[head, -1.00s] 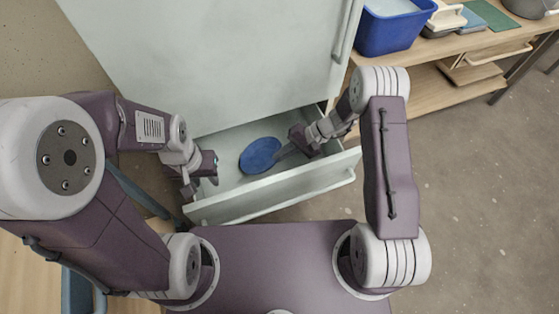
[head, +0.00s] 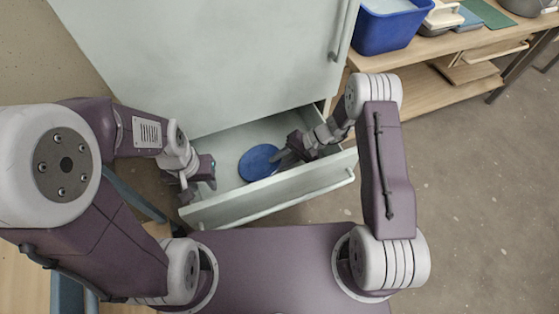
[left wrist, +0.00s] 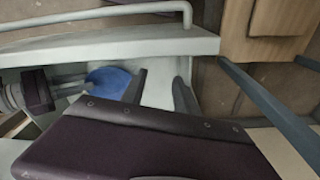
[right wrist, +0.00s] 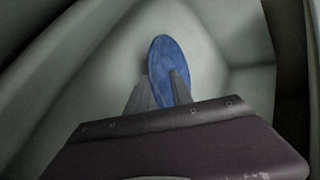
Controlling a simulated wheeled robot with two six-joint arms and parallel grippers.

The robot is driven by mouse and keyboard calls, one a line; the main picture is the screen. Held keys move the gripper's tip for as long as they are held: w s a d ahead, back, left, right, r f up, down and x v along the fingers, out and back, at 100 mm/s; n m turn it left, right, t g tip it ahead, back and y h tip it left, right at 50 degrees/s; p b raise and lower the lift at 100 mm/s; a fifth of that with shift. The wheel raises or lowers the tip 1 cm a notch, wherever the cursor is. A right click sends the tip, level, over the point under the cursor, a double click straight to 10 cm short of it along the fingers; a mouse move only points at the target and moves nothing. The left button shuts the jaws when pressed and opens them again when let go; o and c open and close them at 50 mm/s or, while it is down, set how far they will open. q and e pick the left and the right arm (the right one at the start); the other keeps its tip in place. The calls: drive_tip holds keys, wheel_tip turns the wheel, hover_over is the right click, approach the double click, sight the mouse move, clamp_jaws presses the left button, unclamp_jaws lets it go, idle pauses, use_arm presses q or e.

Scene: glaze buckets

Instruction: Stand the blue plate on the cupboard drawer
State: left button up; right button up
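The blue plate (head: 257,163) is inside the open, pale cupboard drawer (head: 222,207). I cannot tell whether it rests flat or leans. My right gripper (head: 284,158) reaches into the drawer at the plate's right edge. In the right wrist view its fingers (right wrist: 160,90) are apart, one overlapping the plate (right wrist: 166,58) and one beside it; I see no clear grip. My left gripper (head: 205,172) is at the drawer's left side. In the left wrist view its fingers (left wrist: 158,88) are spread and empty, and the plate (left wrist: 108,82) shows beyond them.
The pale cupboard (head: 210,60) rises behind the drawer. A wooden bench (head: 440,55) at the upper right holds a blue bin (head: 388,32) and other items. The floor (head: 460,190) to the right is clear.

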drive_tip(key=p+v, duration=0.3)
drive_tip(key=v, duration=0.8)
drive_tip(key=shift+d+r+p, duration=0.2)
drive_tip(key=shift+r+p, duration=0.1)
drive_tip(key=shift+p, duration=0.1)
